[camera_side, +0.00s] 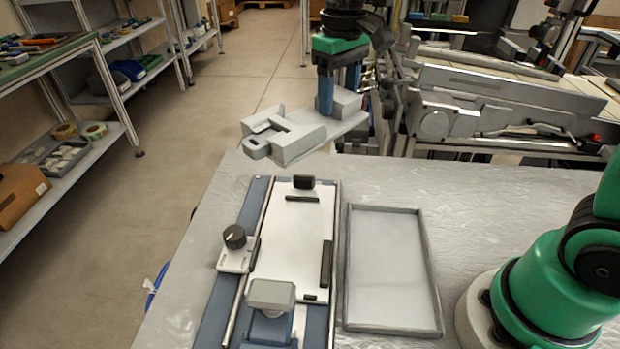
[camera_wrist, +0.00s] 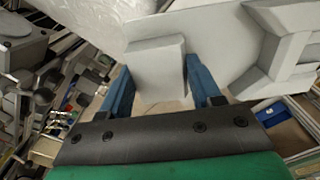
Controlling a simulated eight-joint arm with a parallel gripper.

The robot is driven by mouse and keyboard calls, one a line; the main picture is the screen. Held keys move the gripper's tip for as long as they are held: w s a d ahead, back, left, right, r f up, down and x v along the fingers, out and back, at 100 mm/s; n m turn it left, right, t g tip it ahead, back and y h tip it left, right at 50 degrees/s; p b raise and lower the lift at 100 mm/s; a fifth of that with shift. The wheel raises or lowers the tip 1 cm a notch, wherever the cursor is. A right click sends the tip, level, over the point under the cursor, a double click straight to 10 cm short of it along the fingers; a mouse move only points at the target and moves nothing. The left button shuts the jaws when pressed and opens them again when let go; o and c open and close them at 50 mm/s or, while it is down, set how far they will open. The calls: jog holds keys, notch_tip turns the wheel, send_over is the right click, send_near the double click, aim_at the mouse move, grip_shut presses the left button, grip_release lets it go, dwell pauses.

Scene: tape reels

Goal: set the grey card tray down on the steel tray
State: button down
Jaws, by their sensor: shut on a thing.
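The grey card tray (camera_side: 290,134) is held in the air beyond the far edge of the table in the side view. It has a raised block at one end and a slotted tab at the other. My gripper (camera_side: 340,106) is shut on its raised block, and the two blue fingers flank that block (camera_wrist: 157,72) in the wrist view. The steel tray (camera_side: 437,290) lies flat and empty on the table, with a low rim. The card tray is apart from it, up and to the left in the side view.
A blue and white fixture (camera_side: 290,240) with a black knob (camera_side: 235,237) and a grey block (camera_side: 270,295) stands left of the steel tray. Conveyor machinery (camera_side: 480,105) stands behind the table. Shelves (camera_side: 75,165) are at the far left. The table's far strip (camera_side: 390,180) is clear.

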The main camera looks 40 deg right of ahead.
aim_at(385, 229)
jog(key=shift+s+d+f+m, duration=0.15)
jog(key=shift+d+f+m, duration=0.05)
jog(key=shift+d+m, duration=0.25)
jog(key=shift+s+d, duration=0.15)
jog(key=shift+s, duration=0.05)
jog(key=s+r+n, duration=0.3)
jog(key=s+n, duration=0.5)
jog(key=s, duration=0.2)
jog(key=shift+n, duration=0.25)
jog(key=f, duration=1.9)
jog(key=shift+s+d+f, duration=0.25)
jog(key=shift+d+f, duration=0.05)
jog(key=shift+f, duration=0.1)
jog(key=shift+c, duration=0.8)
grip_release()
jog(key=shift+f, duration=0.1)
